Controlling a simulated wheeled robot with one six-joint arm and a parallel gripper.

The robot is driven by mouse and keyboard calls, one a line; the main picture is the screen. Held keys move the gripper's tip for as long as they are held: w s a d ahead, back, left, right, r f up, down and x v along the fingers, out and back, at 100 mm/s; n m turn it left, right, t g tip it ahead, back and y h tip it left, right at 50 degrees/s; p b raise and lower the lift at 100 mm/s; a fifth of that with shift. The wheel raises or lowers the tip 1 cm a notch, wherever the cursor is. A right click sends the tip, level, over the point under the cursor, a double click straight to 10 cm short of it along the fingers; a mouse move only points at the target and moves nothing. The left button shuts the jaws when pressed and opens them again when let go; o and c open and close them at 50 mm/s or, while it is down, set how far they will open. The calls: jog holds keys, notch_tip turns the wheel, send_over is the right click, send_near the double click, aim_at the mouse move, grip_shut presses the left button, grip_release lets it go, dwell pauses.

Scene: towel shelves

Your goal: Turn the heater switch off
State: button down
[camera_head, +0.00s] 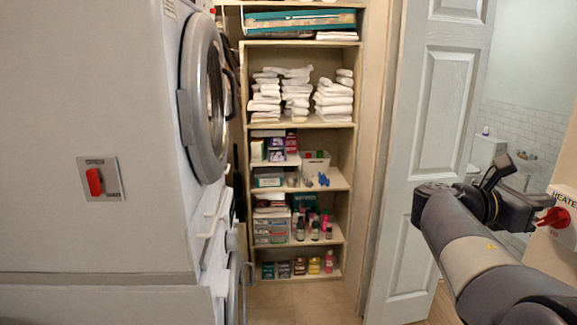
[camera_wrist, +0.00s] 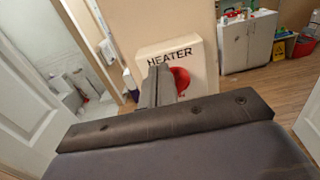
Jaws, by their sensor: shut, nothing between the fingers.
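The heater switch is a red knob on a cream box labelled HEATER. In the head view the red knob (camera_head: 553,217) is at the far right, and the box (camera_head: 565,240) is cut off by the picture edge. In the wrist view the red knob (camera_wrist: 181,79) is partly hidden behind my fingers, on the front of the box (camera_wrist: 204,64). My gripper (camera_head: 538,210) is shut and empty, with its tips at or very near the knob; I cannot tell whether they touch. It also shows in the wrist view (camera_wrist: 160,72).
A washing machine (camera_head: 205,95) and shelves with white towels (camera_head: 296,92) stand behind. A white door (camera_head: 440,120) is left of my arm. A white cabinet (camera_wrist: 246,43) stands beyond the box.

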jog(key=shift+s+r+p, duration=0.2)
jog(key=shift+s+p, duration=0.45)
jog(key=shift+p, duration=0.2)
jog(key=shift+s+d, duration=0.1)
jog(key=shift+s, duration=0.3)
jog(key=shift+s+f+p, duration=0.25)
jog(key=shift+s+p, duration=0.05)
jog(key=shift+p, duration=0.05)
jog(key=shift+r, duration=0.1)
jog(key=shift+s+r+p, duration=0.15)
jog(key=shift+r+p, duration=0.2)
jog(key=shift+p, duration=0.15)
jog(key=a, duration=0.6)
jog(key=shift+s+p, duration=0.25)
jog(key=shift+p, duration=0.05)
jog(key=shift+f, duration=0.1)
